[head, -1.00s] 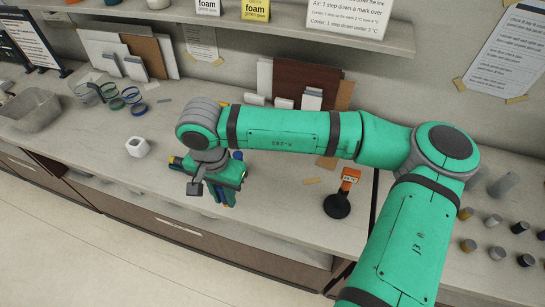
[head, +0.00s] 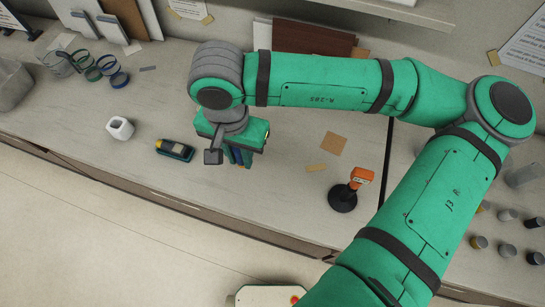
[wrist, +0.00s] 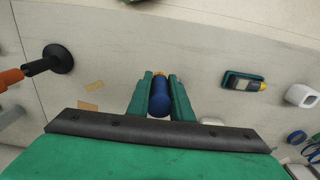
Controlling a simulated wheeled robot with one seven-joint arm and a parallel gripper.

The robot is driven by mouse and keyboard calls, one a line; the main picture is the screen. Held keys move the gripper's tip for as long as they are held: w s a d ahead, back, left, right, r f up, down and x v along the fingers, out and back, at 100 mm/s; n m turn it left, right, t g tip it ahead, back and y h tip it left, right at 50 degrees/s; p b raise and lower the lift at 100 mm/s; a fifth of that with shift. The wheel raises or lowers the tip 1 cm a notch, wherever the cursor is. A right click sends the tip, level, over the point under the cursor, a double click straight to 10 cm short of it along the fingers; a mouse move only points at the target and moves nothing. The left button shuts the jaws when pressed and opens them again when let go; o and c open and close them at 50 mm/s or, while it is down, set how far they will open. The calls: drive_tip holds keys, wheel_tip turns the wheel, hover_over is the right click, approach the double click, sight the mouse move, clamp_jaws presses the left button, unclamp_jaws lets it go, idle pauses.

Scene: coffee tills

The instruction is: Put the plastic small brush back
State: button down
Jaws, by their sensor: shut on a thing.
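My gripper (head: 239,158) hangs over the counter between the yellow-ended device and the orange-headed stand, fingers pointing down.
A dark device with a yellow end (head: 174,150) and a white cup-like block (head: 120,128) lie left of my gripper. An orange-headed black stand (head: 343,196) is at right. A brown square (head: 334,144) lies between. Several coloured rings (head: 104,68) are at back left.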

drive_tip(key=w+d+f, duration=0.1)
drive_tip(key=d+f, duration=0.1)
drive_tip(key=w+d+f, duration=0.1)
drive_tip(key=d+f, duration=0.1)
drive_tip(key=w+d+f, duration=0.2)
drive_tip(key=d+f, duration=0.1)
drive_tip(key=shift+f, duration=1.7)
drive_tip(key=shift+f, duration=0.15)
drive_tip(key=c, duration=1.6)
unclamp_jaws()
wheel_tip(320, 180, up, 12)
drive_tip(key=shift+r, duration=0.15)
drive_tip(key=shift+d, duration=0.1)
